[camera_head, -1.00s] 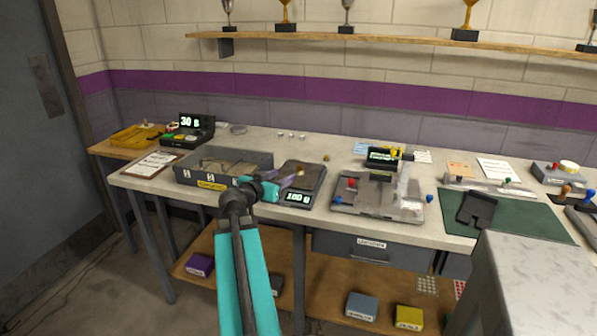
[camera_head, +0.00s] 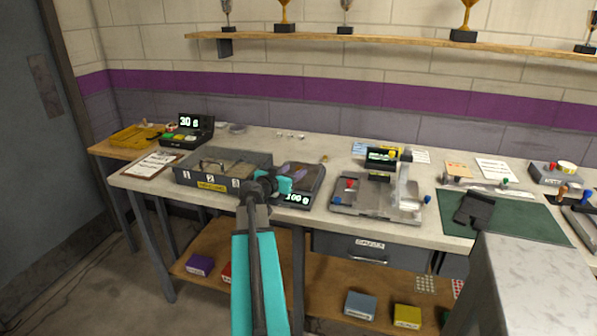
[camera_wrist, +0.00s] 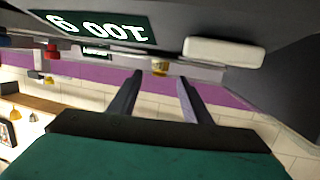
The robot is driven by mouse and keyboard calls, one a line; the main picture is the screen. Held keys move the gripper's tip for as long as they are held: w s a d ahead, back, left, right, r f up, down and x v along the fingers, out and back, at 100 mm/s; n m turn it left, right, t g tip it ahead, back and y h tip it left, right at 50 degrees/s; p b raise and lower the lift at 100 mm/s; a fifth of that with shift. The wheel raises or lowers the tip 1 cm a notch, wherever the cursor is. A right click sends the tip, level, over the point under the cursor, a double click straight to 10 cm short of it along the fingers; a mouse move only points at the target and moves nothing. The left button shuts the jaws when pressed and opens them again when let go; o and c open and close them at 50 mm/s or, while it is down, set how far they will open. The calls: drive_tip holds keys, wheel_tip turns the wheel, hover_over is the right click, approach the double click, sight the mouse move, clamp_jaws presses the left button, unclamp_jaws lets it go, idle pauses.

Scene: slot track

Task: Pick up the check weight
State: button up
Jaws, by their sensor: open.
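A small brass-coloured check weight (camera_wrist: 160,69) shows between the fingertips in the wrist view, with a gap on each side. In the head view my gripper hides the place where it stood on the scale. The dark scale (camera_head: 314,177) sits on the bench and its display reads 100 g. The display also shows upside down in the wrist view. My gripper (camera_head: 296,171) is open and low over the scale, its fingers (camera_wrist: 160,80) pointing toward the back of the bench. Nothing is held between them.
A grey tray (camera_head: 262,168) with numbered compartments stands directly left of the scale. A metal fixture (camera_head: 375,208) with red and blue knobs stands to the right. A small brass-coloured piece (camera_head: 324,157) lies behind the scale.

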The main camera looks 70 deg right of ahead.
sight(297, 169)
drive_tip(key=shift+d, duration=0.15)
drive_tip(key=shift+s+d+p, duration=0.15)
drive_tip(key=shift+d+p, duration=0.2)
drive_tip(key=shift+d, duration=0.25)
drive_tip(key=shift+p+x, duration=0.6)
drive_tip(key=shift+x, duration=1.3)
drive_tip(key=shift+a+f, duration=0.1)
drive_tip(key=shift+f, duration=0.1)
drive_tip(key=shift+c, duration=0.4)
